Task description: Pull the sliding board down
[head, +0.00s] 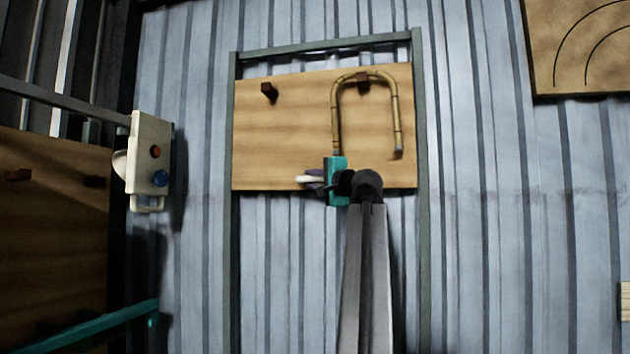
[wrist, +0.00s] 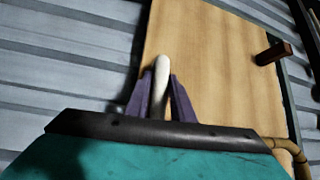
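The sliding board (head: 290,125) is a light wooden panel in the upper part of a grey-green metal frame (head: 423,240). It also fills much of the wrist view (wrist: 215,60). A white handle (head: 307,179) sticks out near the board's lower edge. My gripper (head: 322,182) is at this handle. In the wrist view the purple fingers (wrist: 160,98) stand on both sides of the white handle (wrist: 162,72), close to it. Whether they press on it is hard to tell. My gripper's body hides the handle's lower part.
A bent rattan cane (head: 335,105) hangs on a dark peg (head: 363,84) on the board; another peg (head: 269,91) is bare. A white control box (head: 150,160) with red and blue buttons is at left. The frame below the board is clear except for my arm.

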